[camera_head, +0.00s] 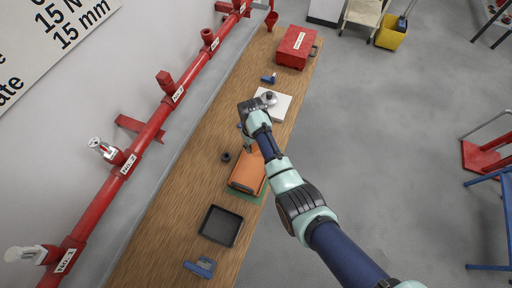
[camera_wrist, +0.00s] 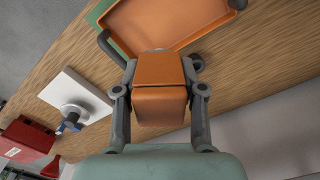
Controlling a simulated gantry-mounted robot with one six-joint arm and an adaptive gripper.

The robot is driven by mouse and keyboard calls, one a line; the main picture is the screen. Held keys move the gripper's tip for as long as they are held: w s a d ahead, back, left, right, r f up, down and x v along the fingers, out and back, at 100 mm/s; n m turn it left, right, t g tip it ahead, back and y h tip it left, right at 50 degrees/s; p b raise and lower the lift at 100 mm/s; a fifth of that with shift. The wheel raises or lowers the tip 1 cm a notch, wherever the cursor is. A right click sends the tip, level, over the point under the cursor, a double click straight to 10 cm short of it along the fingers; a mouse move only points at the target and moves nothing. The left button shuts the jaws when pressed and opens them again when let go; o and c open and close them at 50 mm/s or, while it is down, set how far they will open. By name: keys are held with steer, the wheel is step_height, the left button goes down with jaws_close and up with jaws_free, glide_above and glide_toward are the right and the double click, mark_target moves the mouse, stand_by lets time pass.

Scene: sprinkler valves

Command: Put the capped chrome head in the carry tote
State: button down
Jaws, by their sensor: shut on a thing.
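My gripper (camera_wrist: 159,75) is shut on a boxy orange piece (camera_wrist: 160,100), which looks like the cap of the capped chrome head. A thin pale edge shows at its far end; any chrome beneath is hidden. The orange carry tote (camera_head: 246,174) sits on the bench on a green mat. In the wrist view the tote (camera_wrist: 165,22) lies just beyond the fingertips, its floor and rim showing, with a dark handle beside it. In the head view my gripper (camera_head: 247,130) is past the tote's far end, and my wrist partly hides what it holds.
A white board (camera_head: 284,108) with a chrome fitting (camera_head: 269,98) stands farther up the bench, before a red toolbox (camera_head: 296,46). A black tray (camera_head: 220,226), a dark ring (camera_head: 226,156) and blue tools (camera_head: 201,267) lie nearby. Red pipework (camera_head: 150,130) runs along the wall.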

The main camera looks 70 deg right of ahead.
step_height(320, 180, down, 6)
steer(key=b, duration=0.5)
steer(key=shift+r, duration=0.15)
steer(key=shift+r, duration=0.1)
steer(key=c, duration=0.6)
jaws_free()
step_height(320, 180, up, 12)
steer(key=shift+r, duration=0.1)
